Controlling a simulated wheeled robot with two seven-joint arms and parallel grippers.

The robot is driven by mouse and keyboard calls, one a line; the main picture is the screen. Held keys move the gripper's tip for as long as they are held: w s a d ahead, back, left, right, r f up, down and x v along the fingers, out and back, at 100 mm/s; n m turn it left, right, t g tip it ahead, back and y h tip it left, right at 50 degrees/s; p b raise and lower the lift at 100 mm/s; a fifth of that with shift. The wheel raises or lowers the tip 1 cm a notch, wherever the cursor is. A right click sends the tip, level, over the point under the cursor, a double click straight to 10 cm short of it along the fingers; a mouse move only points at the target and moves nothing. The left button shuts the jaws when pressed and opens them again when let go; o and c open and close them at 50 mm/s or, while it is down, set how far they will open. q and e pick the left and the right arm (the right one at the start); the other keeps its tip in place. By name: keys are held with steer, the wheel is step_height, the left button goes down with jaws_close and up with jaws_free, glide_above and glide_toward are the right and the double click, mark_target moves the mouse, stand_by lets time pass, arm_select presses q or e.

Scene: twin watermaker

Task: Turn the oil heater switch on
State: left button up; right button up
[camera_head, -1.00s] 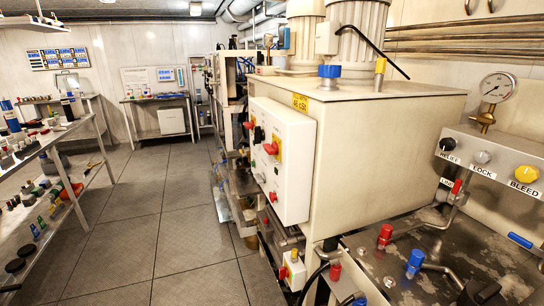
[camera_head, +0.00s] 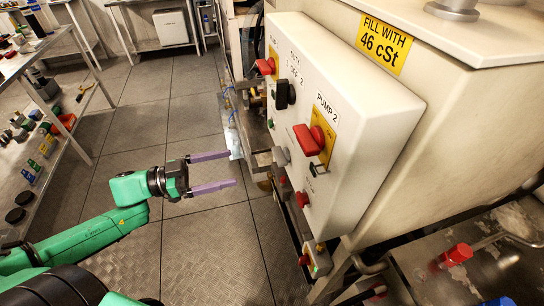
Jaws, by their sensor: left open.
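A white control panel (camera_head: 360,105) on the tank's side carries several switches. A red rotary handle (camera_head: 310,141) on a yellow plate is labelled PUMP 2. A similar red handle (camera_head: 265,67) sits farther left, with a black switch (camera_head: 284,95) between them. A small yellow-topped box (camera_head: 317,260) with a red knob is below the panel. I cannot read which one is the oil heater switch. My left gripper (camera_head: 229,169) is open and empty, its purple fingers pointing right, apart from the panel and to its left. My right gripper is not in view.
A yellow label (camera_head: 384,43) reads "FILL WITH 46 cSt" on the tank (camera_head: 470,110). Pipes and a red-capped fitting (camera_head: 457,254) are at the lower right. A shelf rack (camera_head: 50,50) with parts stands at the left. The tiled floor (camera_head: 180,110) between is clear.

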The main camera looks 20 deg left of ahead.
arm_select(q)
steer(key=b, duration=0.2)
glide_toward(275, 156)
steer(key=x, duration=0.4)
steer(key=shift+w+f, duration=0.15)
steer(key=shift+f, duration=0.05)
steer(key=x, duration=0.4)
steer(key=shift+w+d+r+p, duration=0.15)
steer(key=shift+w+d+p, duration=0.05)
steer(key=shift+d+p, duration=0.1)
steer(key=shift+w+d, duration=0.2)
steer(key=shift+d, duration=0.1)
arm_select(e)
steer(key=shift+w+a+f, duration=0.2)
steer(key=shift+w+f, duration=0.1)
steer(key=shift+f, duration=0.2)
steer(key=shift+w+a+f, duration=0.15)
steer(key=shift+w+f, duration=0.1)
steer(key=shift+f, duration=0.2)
arm_select(q)
steer(key=c, duration=1.2)
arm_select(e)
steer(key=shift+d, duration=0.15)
